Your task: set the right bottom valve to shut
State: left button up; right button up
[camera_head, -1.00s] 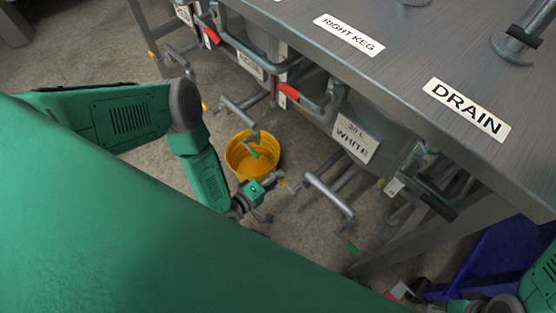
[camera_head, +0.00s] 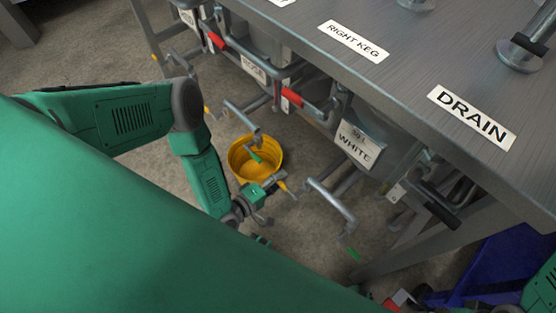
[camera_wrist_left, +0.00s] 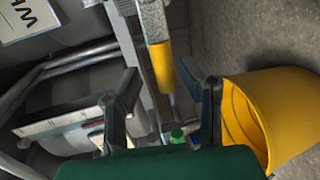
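A green tip (camera_wrist_left: 177,135) shows beyond the fingers. The right keg carries a label reading WHITE (camera_head: 357,143). My right arm (camera_head: 542,290) shows only at the lower right edge; its gripper is not seen.
A yellow bucket (camera_head: 236,160) stands on the floor close to my left gripper. Another pipe (camera_head: 240,113) reaches over it. The steel table (camera_head: 420,60) overhangs the kegs, with red handles (camera_head: 292,97) below its edge. A blue object (camera_head: 490,265) stands at right.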

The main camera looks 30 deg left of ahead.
pick_arm(q)
notch_tip(320, 180, up, 9)
jog(key=shift+a+f, duration=0.1)
jog(key=shift+a, duration=0.05)
